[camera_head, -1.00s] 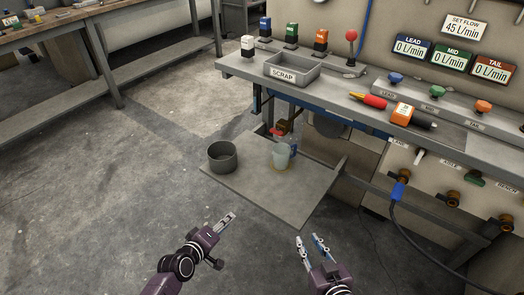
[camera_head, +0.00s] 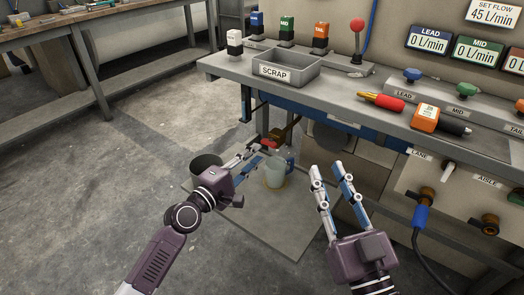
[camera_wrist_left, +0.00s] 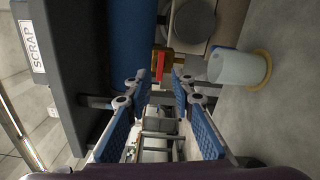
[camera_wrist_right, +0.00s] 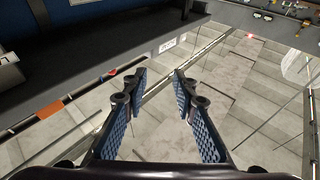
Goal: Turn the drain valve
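The drain valve (camera_head: 283,134) is a brass fitting with a red handle (camera_head: 269,144) under the bench. In the left wrist view, the valve's red handle (camera_wrist_left: 160,66) lies just beyond and between the fingertips. My left gripper (camera_head: 261,153) is open and close to the handle; its fingertips (camera_wrist_left: 159,73) look apart from it, though contact is hard to tell. A pale cup (camera_head: 275,173) with a blue handle stands below the valve, beside my left fingers; it also shows in the left wrist view (camera_wrist_left: 232,68). My right gripper (camera_head: 325,166) is open and empty, right of the cup.
The bench edge (camera_head: 310,107) overhangs the valve. A grey scrap bin (camera_head: 288,68) sits on the bench. A blue hose connector (camera_head: 420,216) is at right.

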